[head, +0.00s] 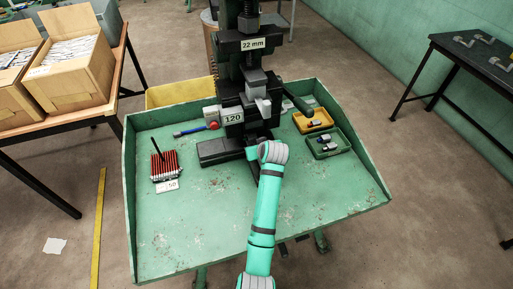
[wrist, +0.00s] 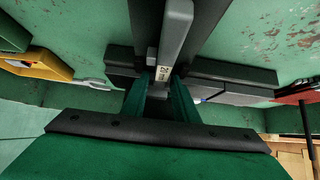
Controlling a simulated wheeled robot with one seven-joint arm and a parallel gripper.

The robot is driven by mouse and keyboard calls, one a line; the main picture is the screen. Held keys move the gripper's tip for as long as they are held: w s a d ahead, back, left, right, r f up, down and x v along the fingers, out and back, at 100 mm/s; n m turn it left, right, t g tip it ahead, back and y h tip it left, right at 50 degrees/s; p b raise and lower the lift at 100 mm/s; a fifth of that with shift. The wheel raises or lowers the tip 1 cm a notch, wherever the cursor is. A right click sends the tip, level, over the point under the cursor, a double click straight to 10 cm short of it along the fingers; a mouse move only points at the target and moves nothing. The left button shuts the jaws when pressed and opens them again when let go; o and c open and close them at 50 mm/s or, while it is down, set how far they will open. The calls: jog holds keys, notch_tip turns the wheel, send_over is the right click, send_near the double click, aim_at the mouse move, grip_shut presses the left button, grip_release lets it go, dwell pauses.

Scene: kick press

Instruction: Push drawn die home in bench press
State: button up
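The black bench press (head: 250,75) stands at the back middle of a green tray bench. A pale grey block (head: 262,104), perhaps the drawn die, juts forward and tilted from its middle. In the wrist view a long grey bar (wrist: 174,35) with a small label at its near end reaches toward my gripper (wrist: 162,76). My two green fingers stand apart, one each side of that end. I cannot make out contact with it. In the head view my wrist hides the fingers, low in front of the press.
The green tray bench (head: 210,235) has raised side walls and a clear front. An orange tray (head: 313,120) and a green tray (head: 328,144) lie right of the press, near a dark slanting lever (head: 297,102).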

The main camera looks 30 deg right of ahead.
jog(key=shift+s+f, duration=0.1)
jog(key=shift+v, duration=3.5)
